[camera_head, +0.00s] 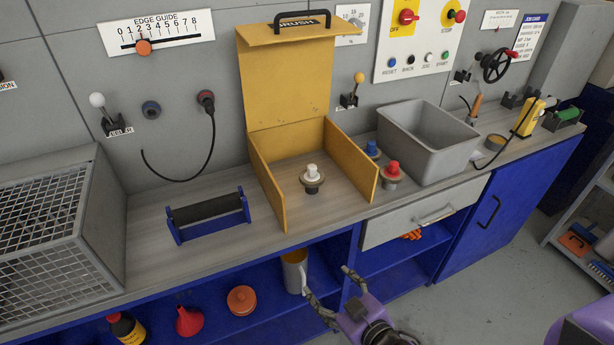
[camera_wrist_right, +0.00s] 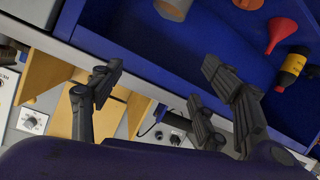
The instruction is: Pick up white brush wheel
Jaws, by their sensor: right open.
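The white brush wheel (camera_head: 312,178) stands on the worktop inside the open yellow brush box (camera_head: 265,185), whose lid is raised against the wall. It has a white knob on top and a darker base. My right gripper (camera_head: 328,282) is open and empty, in front of the bench and below the worktop edge, apart from the wheel. Its spread fingers also show in the right wrist view (camera_wrist_right: 162,68), where the wheel does not show. My left gripper is not in view.
Red (camera_head: 392,174) and blue (camera_head: 371,149) brush wheels stand right of the box, beside a grey bin (camera_head: 428,140). A blue roller stand (camera_head: 208,217) and wire cage (camera_head: 60,235) are left. A drawer (camera_head: 420,215) sits below the worktop.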

